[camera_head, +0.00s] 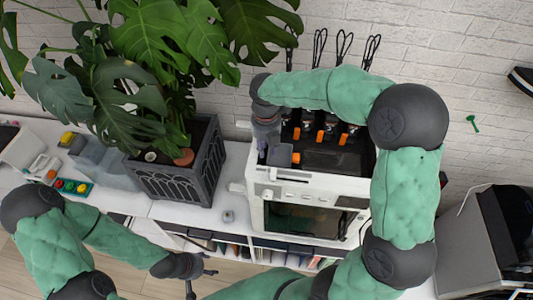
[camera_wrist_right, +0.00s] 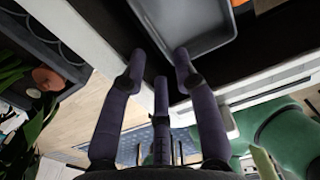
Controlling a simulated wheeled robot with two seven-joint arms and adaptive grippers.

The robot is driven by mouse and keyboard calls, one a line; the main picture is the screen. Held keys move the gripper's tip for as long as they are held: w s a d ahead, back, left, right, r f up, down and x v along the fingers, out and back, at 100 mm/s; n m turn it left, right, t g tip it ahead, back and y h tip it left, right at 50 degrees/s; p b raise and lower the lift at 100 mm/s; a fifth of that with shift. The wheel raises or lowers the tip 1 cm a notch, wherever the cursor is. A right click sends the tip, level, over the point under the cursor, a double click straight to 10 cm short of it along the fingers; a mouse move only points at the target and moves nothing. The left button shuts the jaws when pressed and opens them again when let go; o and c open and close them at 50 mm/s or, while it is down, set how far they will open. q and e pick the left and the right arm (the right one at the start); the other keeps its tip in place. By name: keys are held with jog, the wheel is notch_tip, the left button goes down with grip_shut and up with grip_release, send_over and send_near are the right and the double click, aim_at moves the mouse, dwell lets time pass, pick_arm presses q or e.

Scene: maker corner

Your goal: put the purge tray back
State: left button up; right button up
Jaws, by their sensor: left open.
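A grey shallow tray, which I take to be the purge tray (camera_wrist_right: 185,22), lies on the black top of the white machine (camera_head: 300,182), near its left front corner. In the head view the tray (camera_head: 281,153) shows small beside an orange part. My right gripper (camera_head: 264,152) reaches over the machine from above, at the tray's left end. In the wrist view my right gripper (camera_wrist_right: 157,70) has its fingers spread; one fingertip is close to the tray's rim, and I cannot tell if it touches. My left gripper (camera_head: 203,279) is open and empty, low in front of the shelf.
A dark planter (camera_head: 180,177) with a large leafy plant stands left of the machine. A small knob-like object (camera_head: 228,216) sits on the white counter. A button box (camera_head: 73,187) is at the left. Orange-tipped parts (camera_head: 320,135) stand on the machine. A grey-black machine (camera_head: 480,240) is at the right.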

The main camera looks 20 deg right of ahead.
notch_tip(320, 180, up, 8)
dwell(0.4)
